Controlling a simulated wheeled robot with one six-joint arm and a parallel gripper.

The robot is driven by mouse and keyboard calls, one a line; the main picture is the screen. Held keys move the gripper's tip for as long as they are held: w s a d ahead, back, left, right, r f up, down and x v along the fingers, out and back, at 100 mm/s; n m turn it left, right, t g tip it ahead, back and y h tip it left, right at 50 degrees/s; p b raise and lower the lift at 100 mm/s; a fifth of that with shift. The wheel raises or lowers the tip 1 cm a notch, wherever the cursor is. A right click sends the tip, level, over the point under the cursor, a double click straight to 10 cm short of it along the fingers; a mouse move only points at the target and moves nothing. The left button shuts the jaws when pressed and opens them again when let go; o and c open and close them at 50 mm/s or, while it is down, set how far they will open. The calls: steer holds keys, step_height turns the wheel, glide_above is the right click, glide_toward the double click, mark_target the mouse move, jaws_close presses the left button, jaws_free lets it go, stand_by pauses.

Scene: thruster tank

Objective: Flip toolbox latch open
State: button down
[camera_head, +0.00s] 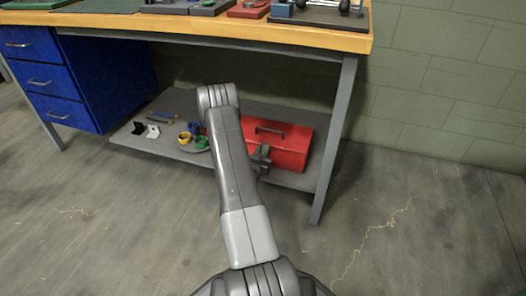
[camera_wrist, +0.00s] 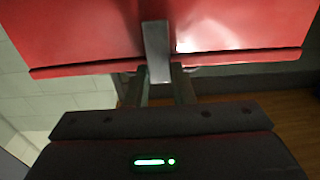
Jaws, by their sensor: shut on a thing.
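The red toolbox (camera_head: 289,147) sits on the low shelf under the workbench, with a dark handle (camera_head: 270,130) on its lid. In the wrist view the red toolbox (camera_wrist: 80,35) fills the upper part, with a dark seam along its lower edge. A grey metal latch (camera_wrist: 157,52) stands out at its middle. My gripper (camera_wrist: 165,85) is at the latch, with its two fingers shut on the latch's lower end. In the head view my gripper (camera_head: 262,158) is at the toolbox's front, partly hidden by my arm. I cannot tell how far the latch is turned.
The grey shelf (camera_head: 150,143) also holds yellow, green and blue round parts (camera_head: 194,138) and small black and white pieces (camera_head: 146,130) to the left. A table leg (camera_head: 334,140) stands right of the toolbox. Blue drawers (camera_head: 50,80) are at left. Floor in front is clear.

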steer(key=t, duration=0.1)
steer(key=s+f+t+h, duration=0.1)
steer(key=t, duration=0.2)
steer(key=shift+s+a+f, duration=0.2)
steer(key=shift+s+f, duration=0.1)
steer(key=shift+s+a+f+t+h+p, duration=0.15)
steer(key=shift+s+t+h+p, duration=0.2)
steer(key=shift+t+p, duration=0.4)
steer(key=shift+t, duration=0.25)
steer(key=t+p, duration=0.1)
steer(key=p, duration=0.4)
steer(key=shift+s+f+h+p, duration=0.1)
steer(key=shift+f+h+p, duration=0.05)
steer(key=shift+h+p, duration=0.2)
steer(key=shift+f+t+p, duration=0.45)
steer(key=shift+t+p, duration=0.05)
steer(key=shift+p, duration=1.25)
steer(key=c, duration=1.2)
jaws_free()
steer(key=shift+c, duration=0.2)
steer(key=shift+f, duration=0.15)
